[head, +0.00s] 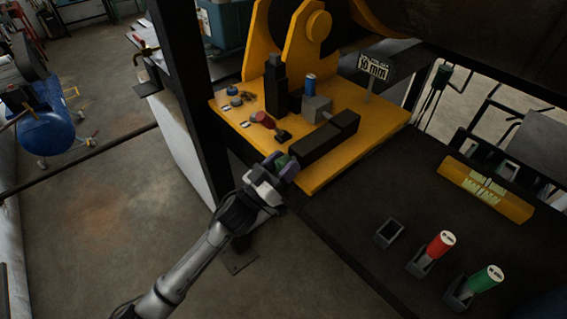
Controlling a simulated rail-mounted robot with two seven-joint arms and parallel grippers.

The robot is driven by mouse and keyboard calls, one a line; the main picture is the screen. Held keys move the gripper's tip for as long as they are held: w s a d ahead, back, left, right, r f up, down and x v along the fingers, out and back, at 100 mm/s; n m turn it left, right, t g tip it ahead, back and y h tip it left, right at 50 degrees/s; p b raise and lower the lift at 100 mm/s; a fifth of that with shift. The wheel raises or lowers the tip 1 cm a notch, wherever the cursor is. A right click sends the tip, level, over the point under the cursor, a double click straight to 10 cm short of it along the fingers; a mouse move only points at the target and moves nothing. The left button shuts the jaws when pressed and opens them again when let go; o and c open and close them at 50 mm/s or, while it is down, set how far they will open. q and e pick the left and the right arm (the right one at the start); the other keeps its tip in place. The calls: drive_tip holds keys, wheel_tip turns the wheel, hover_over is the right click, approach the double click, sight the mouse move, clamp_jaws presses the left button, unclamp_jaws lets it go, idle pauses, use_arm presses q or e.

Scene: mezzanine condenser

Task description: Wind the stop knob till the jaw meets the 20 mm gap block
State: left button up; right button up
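My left gripper (280,167) reaches in from the lower left to the front end of a dark bar (320,140) on the yellow bench plate. A blue cylinder (310,83), likely the gap block, stands upright by a grey block (316,107) and a dark upright post (275,88). Whether the jaw touches it cannot be told. My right gripper is out of view.
A red-headed part (262,118) and small pieces lie left on the yellow plate (365,150). A mm sign (373,67) stands behind. On the dark surface are an empty holder (389,233), red (440,244) and green (487,279) cylinders in holders, and a yellow labelled bar (485,188).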

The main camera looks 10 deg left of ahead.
use_arm(q)
drive_tip(key=c, duration=0.5)
drive_tip(key=m+g+h, duration=0.1)
drive_tip(key=m, duration=0.1)
drive_tip(key=shift+m, duration=0.4)
drive_tip(key=m, duration=0.1)
drive_tip(key=m+g+h, duration=0.1)
drive_tip(key=m, duration=0.1)
drive_tip(key=shift+m+g+h+p, duration=0.3)
drive_tip(key=shift+p, duration=0.05)
drive_tip(key=o, duration=0.9)
drive_tip(key=shift+s+f, duration=0.1)
